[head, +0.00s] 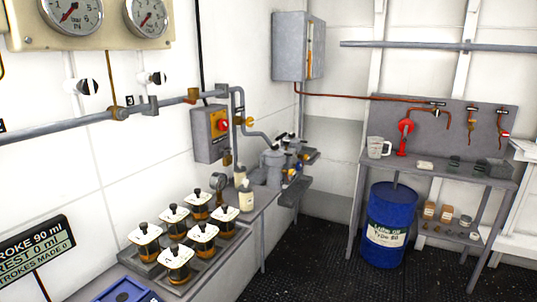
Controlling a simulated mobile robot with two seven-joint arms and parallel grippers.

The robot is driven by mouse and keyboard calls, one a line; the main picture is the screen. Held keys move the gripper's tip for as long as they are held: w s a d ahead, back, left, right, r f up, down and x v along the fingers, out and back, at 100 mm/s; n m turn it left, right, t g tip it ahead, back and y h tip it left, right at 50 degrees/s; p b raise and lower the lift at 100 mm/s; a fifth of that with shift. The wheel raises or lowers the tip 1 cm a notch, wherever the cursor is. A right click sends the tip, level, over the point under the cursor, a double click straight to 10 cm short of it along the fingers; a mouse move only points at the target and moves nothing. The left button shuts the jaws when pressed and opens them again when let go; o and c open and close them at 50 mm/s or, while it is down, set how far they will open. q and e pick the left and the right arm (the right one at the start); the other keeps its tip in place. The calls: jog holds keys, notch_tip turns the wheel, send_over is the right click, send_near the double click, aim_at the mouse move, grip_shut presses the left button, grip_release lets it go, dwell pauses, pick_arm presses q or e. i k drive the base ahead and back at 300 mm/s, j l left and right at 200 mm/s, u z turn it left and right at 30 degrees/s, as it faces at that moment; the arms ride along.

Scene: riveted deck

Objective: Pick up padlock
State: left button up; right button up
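I cannot make out a padlock for certain in the head view. A grey switch box (210,133) with a red knob (222,125) is on the left wall, and a small brass-coloured piece (227,159) shows at its lower right. It is too small to tell what that piece is. Neither of my grippers is in view.
A bench along the left wall holds several amber jars with white lids (146,240), a pump bottle (246,195) and a grey machine (275,166). A blue drum (389,222) stands under a workbench (440,170) with a mug (378,147). The dark floor (320,245) between is clear.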

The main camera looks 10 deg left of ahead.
aim_at(227, 160)
jog(key=i+l+z, duration=0.1)
jog(key=i+z, duration=0.35)
jog(key=i, duration=0.85)
jog(key=i+u, duration=0.35)
jog(key=i+l+u, duration=0.2)
jog(key=u, duration=0.15)
jog(key=i+l+u, duration=0.45)
jog(key=u, duration=0.25)
jog(key=i+l+u, duration=0.2)
jog(key=u, duration=0.25)
jog(key=i+l+u, duration=0.1)
jog(key=l+u, duration=0.3)
jog(key=i+l+u, duration=0.1)
jog(key=l+u, duration=0.15)
jog(key=u, duration=0.2)
jog(key=l+u, duration=0.65)
jog(key=u, duration=0.15)
